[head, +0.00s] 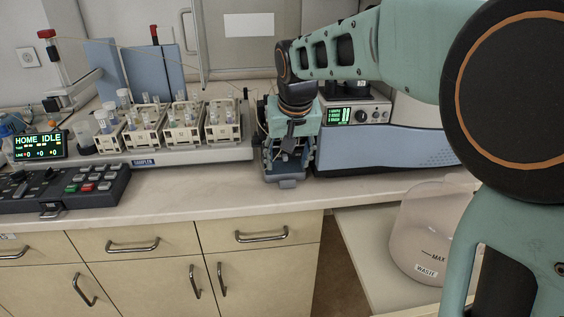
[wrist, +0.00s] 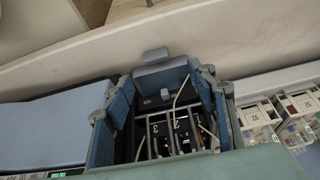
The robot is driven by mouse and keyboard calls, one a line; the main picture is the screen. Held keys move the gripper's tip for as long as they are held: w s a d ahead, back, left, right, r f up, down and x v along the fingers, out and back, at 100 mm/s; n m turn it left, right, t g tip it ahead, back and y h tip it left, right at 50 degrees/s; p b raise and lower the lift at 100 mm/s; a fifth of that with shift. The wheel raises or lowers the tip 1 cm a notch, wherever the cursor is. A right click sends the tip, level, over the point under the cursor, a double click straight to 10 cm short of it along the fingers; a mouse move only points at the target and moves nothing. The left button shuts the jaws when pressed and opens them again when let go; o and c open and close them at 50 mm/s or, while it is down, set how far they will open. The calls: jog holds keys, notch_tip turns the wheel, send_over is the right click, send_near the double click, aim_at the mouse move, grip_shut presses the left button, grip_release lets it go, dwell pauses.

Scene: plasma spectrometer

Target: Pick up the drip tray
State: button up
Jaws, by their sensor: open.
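A blue-grey instrument with a lit green display (head: 340,116) stands close on the right. The sampler racks (head: 184,127) stand on the left. Numbered channels and thin tubes (wrist: 179,95) fill the unit. Bare bench lies in front; a waste vessel (head: 425,235) stands lower right.

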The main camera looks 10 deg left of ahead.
aim_at(288, 181)
jog(key=x, duration=0.4)
jog(key=shift+f+b, duration=0.2)
jog(key=shift+b, duration=0.1)
jog(key=shift+d+b+x, duration=0.15)
jog(key=shift+b+x, duration=0.1)
jog(key=shift+x, duration=1.1)
jog(key=shift+d+b+x, duration=0.15)
jog(key=shift+b+x, duration=0.05)
jog(key=shift+x, duration=1.2)
jog(key=shift+c, duration=0.6)
jog(key=shift+r, duration=0.1)
jog(key=c, duration=1.2)
jog(key=shift+o, duration=0.2)
